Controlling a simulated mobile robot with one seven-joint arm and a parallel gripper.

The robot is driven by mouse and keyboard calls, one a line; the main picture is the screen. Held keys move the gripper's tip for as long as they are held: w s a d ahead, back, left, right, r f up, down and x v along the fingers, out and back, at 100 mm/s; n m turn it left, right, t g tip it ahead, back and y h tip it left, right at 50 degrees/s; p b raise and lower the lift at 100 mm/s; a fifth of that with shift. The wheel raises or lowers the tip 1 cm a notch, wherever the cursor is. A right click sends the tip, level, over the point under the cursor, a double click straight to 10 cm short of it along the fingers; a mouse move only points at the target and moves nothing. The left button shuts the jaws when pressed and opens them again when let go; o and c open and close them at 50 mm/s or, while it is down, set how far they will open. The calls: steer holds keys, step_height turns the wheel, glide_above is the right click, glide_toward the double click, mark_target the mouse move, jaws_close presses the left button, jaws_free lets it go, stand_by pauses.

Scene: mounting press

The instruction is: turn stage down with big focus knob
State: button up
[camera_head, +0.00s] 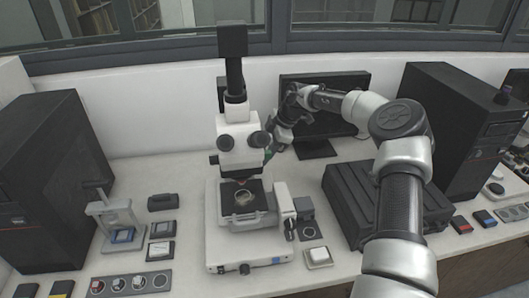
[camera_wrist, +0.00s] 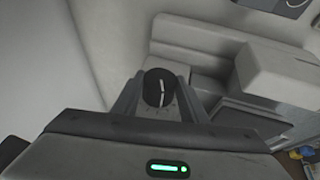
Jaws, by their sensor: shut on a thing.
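The microscope (camera_head: 240,145) stands upright on its white base (camera_head: 225,255). Its dark stage (camera_head: 259,189) sits below the head and carries a small round dish (camera_head: 243,198). In the wrist view, the black focus knob (camera_wrist: 159,85) with a white line lies between the two fingers of my gripper (camera_wrist: 160,95). My gripper is shut on it, one finger on each side. The white line stands nearly upright in that view. In the head view, my wrist reaches behind the right side of the microscope head, and the fingertips and the held knob are hidden.
A monitor (camera_head: 350,100) stands behind my arm. A black box (camera_head: 345,205) lies to the right of the microscope. A small press (camera_head: 112,222) and several sample trays are at the left. Dark computer cases (camera_head: 50,180) stand at both sides.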

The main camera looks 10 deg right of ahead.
steer(key=t, duration=0.2)
steer(key=shift+s+d+f+n+t, duration=0.1)
steer(key=shift+s+n+t, duration=0.2)
steer(key=shift+s+f+n+t+b, duration=0.1)
steer(key=shift+f+n+t+b, duration=0.2)
steer(key=shift+t+b, duration=0.65)
steer(key=shift+f+t+y+b, duration=0.15)
steer(key=shift+t+y+b, duration=0.15)
steer(key=shift+t+b, duration=0.9)
steer(key=shift+n+t+b, duration=0.3)
steer(key=shift+t+b, duration=0.15)
steer(key=shift+b, duration=0.35)
steer(key=shift+t+b, duration=0.3)
steer(key=shift+b, duration=0.25)
steer(key=shift+r, duration=0.2)
steer(key=o, duration=1)
steer(key=shift+o, duration=0.2)
